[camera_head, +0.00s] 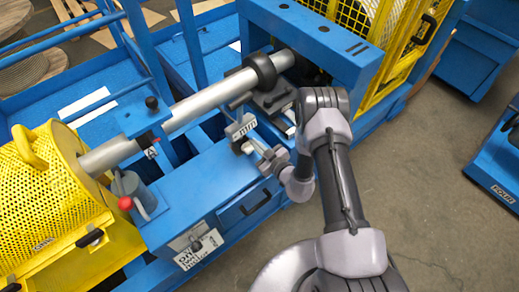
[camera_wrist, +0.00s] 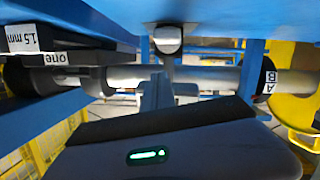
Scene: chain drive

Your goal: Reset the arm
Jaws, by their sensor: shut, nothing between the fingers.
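My arm reaches from the bottom of the head view up to a bent elbow, then down and left to my gripper (camera_head: 260,150). My gripper is beside the blue machine bench (camera_head: 208,180), just right of a small grey block (camera_head: 240,128). In the wrist view my gripper (camera_wrist: 157,95) is shut and empty, with a dark body and green light below. A grey shaft (camera_head: 200,106) runs behind it and also shows in the wrist view (camera_wrist: 205,78). I cannot tell whether the fingers touch anything.
A black collar (camera_head: 261,70) sits on the shaft. A yellow mesh guard (camera_head: 45,190) stands left, and another (camera_head: 378,25) at top right. Plates marked "1.5 mm" (camera_wrist: 37,38) and "one" are close. Open floor (camera_head: 430,180) lies right.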

